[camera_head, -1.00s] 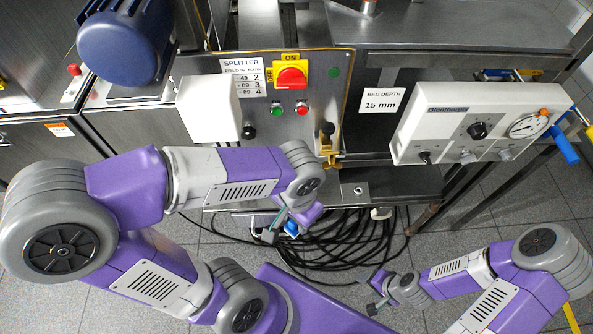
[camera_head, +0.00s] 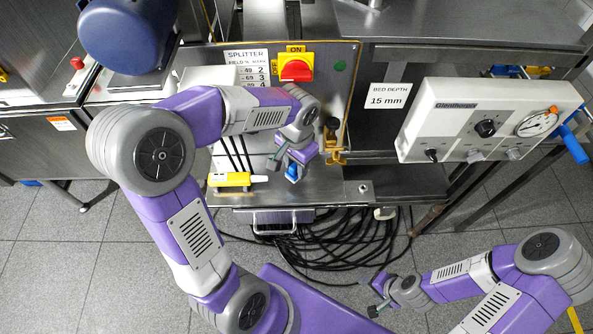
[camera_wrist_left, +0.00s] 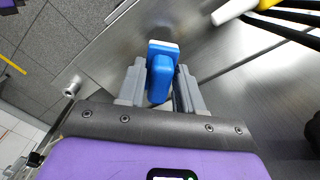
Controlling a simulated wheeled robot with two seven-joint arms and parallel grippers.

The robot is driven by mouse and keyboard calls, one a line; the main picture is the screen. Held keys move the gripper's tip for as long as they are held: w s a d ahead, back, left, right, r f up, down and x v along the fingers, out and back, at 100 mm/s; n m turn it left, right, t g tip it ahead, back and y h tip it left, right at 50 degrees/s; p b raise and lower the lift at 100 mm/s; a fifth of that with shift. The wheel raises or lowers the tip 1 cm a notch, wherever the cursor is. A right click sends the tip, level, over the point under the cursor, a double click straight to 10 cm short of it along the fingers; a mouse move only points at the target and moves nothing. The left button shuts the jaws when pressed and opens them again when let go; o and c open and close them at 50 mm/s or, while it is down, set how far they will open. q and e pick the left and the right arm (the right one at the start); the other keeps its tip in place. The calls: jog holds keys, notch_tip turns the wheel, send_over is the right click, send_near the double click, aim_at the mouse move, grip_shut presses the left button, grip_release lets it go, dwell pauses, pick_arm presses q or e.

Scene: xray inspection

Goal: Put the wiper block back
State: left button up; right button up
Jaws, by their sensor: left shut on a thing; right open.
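The wiper block is blue with a pale edge strip. In the left wrist view the wiper block (camera_wrist_left: 161,76) sits between the two grey fingers of my left gripper (camera_wrist_left: 158,92), which is shut on it. In the head view the blue block (camera_head: 292,172) shows under my left gripper (camera_head: 290,167), above the steel ledge in front of the switch panel. I cannot tell whether it touches the ledge. My right gripper (camera_head: 376,308) is open and empty, low over the floor at the lower right.
The panel with the red and yellow switch (camera_head: 296,68) stands behind. A brass fitting (camera_head: 333,150) is close on the right. Black cables (camera_head: 310,240) lie coiled below.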

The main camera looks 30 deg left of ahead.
aim_at(296, 171)
pick_arm(q)
notch_tip(296, 171, down, 3)
jog(key=shift+f+b, duration=0.2)
jog(key=shift+b, duration=0.3)
jog(key=shift+w+a+f, duration=0.1)
jog(key=shift+w+f, duration=0.05)
jog(key=shift+w, duration=0.05)
jog(key=shift+f, duration=0.1)
jog(key=o, duration=1.1)
jog(key=shift+c, duration=0.2)
